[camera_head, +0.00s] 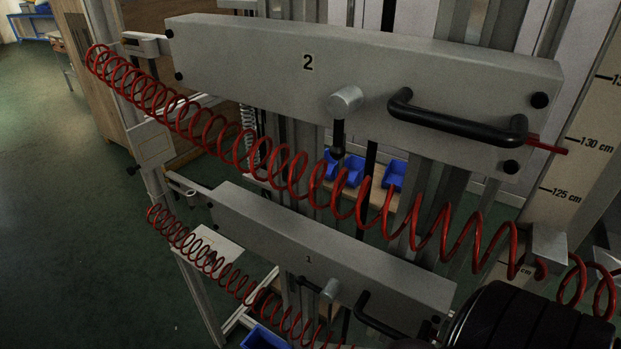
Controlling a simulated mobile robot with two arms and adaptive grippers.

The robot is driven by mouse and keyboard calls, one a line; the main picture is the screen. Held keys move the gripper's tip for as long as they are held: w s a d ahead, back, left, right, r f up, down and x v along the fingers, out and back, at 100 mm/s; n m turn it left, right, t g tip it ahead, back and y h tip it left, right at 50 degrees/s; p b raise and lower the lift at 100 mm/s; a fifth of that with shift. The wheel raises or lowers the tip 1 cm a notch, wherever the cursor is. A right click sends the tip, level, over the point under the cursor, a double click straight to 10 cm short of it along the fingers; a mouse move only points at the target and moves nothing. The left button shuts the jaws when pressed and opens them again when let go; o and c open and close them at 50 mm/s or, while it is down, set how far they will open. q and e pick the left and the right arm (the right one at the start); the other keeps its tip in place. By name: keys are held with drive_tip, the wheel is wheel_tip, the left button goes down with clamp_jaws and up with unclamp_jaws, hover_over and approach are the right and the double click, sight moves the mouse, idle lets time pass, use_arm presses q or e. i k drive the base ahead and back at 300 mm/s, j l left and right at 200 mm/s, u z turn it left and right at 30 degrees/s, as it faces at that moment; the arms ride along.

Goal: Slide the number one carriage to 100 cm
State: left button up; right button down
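The number one carriage (330,250) is the lower grey beam, marked 1, and it runs slanting down to the right. A small silver knob (330,290) and a black bar handle (378,318) are on its front. Its right end is partly behind a dark rounded part of mine at the bottom right, and I cannot see its pointer. The height scale (580,160) at the right shows 130 cm and 125 cm; the lower marks are mostly hidden and 100 cm is not visible. Neither gripper's fingers show.
The number two carriage (250,60) is above, with a silver knob (345,100), a black handle (455,122) and a red pointer (548,147) slightly below the 130 cm mark. Red coiled hoses (240,150) hang in front of both carriages. Blue bins (395,174) stand behind. Green floor is open at left.

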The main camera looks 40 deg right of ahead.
sight(413, 301)
drive_tip(key=z, duration=0.95)
drive_tip(key=k+l+u, duration=0.1)
drive_tip(key=k+l, duration=0.2)
drive_tip(key=k, duration=0.2)
drive_tip(key=k+l+u, duration=0.1)
drive_tip(key=k, duration=0.4)
drive_tip(key=i+j, duration=0.1)
drive_tip(key=i, duration=0.35)
